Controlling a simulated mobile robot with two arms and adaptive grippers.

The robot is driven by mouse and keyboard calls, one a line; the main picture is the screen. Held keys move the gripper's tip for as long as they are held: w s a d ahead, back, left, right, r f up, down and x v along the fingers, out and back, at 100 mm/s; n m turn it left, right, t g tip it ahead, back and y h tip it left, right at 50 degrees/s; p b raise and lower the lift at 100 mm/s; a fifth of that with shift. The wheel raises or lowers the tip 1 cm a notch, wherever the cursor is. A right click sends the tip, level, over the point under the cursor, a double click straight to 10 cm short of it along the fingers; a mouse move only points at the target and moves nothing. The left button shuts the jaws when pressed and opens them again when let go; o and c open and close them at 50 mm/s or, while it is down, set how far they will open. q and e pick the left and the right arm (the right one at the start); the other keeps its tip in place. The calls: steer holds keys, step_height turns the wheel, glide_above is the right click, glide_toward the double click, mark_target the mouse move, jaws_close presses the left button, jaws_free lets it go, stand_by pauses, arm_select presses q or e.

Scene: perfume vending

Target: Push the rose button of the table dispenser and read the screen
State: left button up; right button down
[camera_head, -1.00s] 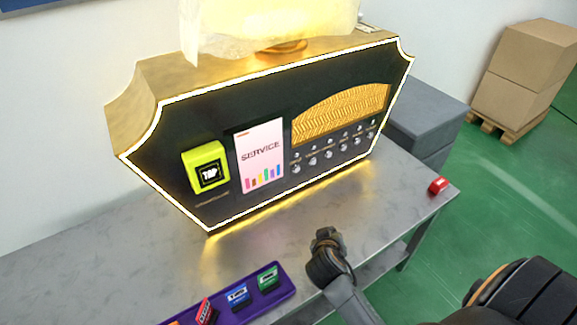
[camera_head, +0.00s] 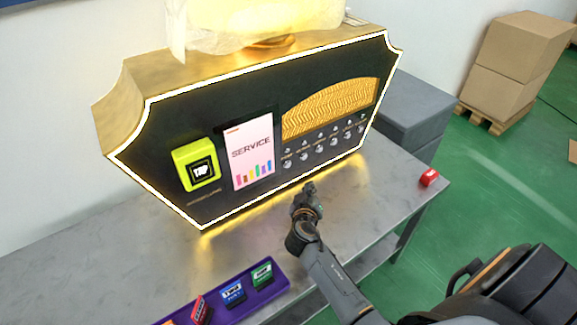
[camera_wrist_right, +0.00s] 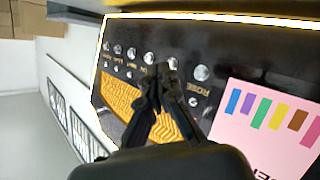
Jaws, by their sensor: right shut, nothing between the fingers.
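The table dispenser (camera_head: 215,112) is a black panel with a glowing white edge and gold sides. Its screen (camera_head: 252,150) reads "SERVICE" above coloured bars, and also shows in the right wrist view (camera_wrist_right: 265,125). A row of round silver buttons runs under the gold window. The rose button (camera_head: 287,164) is the one closest to the screen; its label "ROSE" is readable in the right wrist view (camera_wrist_right: 202,73). My right gripper (camera_head: 308,188) is shut and empty, in front of and below the buttons, apparently apart from the panel. My left gripper is not in view.
A yellow-green TAP reader (camera_head: 183,157) is on the panel's left. A purple tray (camera_head: 283,283) with several coloured blocks lies at the table's front. Cardboard boxes (camera_head: 515,65) stand on a pallet behind.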

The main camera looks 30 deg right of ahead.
mark_target(288, 164)
steer(key=w+b, duration=0.2)
steer(key=w, duration=0.5)
steer(key=shift+w+a+b, duration=0.3)
steer(key=shift+w+b, duration=0.1)
stand_by(1.1)
steer(key=shift+w+b, duration=0.4)
steer(key=shift+b, duration=0.05)
